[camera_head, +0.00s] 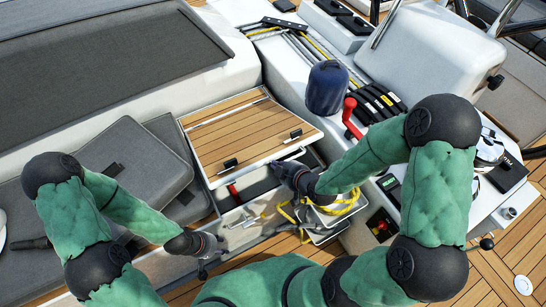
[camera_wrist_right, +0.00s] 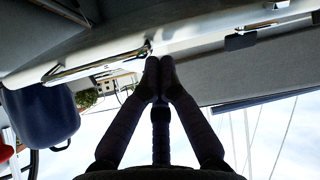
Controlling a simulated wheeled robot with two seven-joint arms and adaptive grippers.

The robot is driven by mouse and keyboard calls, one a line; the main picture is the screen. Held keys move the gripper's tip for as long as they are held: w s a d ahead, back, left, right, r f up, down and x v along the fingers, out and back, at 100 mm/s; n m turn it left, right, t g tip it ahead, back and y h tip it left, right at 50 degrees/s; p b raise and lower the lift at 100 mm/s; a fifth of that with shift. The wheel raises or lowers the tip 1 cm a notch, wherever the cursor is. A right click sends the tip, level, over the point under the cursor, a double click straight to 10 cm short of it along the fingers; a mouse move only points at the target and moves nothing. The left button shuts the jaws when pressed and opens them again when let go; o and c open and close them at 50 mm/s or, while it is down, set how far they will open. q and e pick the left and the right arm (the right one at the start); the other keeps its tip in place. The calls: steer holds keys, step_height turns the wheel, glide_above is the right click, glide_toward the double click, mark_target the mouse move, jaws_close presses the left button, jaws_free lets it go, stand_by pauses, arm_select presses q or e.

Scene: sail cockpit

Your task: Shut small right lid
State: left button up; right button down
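The small lid (camera_head: 240,135) has teak planks, a pale rim and two dark latches. In the head view it stands raised above an open locker (camera_head: 245,188), whose dark inside shows below its front edge. My right gripper (camera_head: 277,168) is at the lid's front right edge, pointing left. In the right wrist view (camera_wrist_right: 160,65) its two fingers are together with nothing seen between them, close to a pale edge. I cannot tell whether they touch the lid. My left gripper (camera_head: 207,268) is low, in front of the locker and apart from the lid; its fingers are too small to read.
A blue fender-like container (camera_head: 327,87) and a red winch handle (camera_head: 350,118) stand right of the lid. Yellow rope (camera_head: 340,205) lies in a bin below my right forearm. Grey cushions (camera_head: 135,160) lie at left.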

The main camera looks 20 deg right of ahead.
steer(key=shift+s+d+f+b, duration=0.1)
steer(key=shift+s+f+b, duration=0.15)
steer(key=shift+f, duration=0.25)
steer(key=shift+s+f+b, duration=0.2)
steer(key=shift+f+b, duration=0.15)
steer(key=shift+f, duration=0.15)
steer(key=shift+s+d+f+b, duration=0.1)
steer(key=shift+s+f+b, duration=0.15)
steer(key=shift+f, duration=0.25)
steer(key=shift+w, duration=0.1)
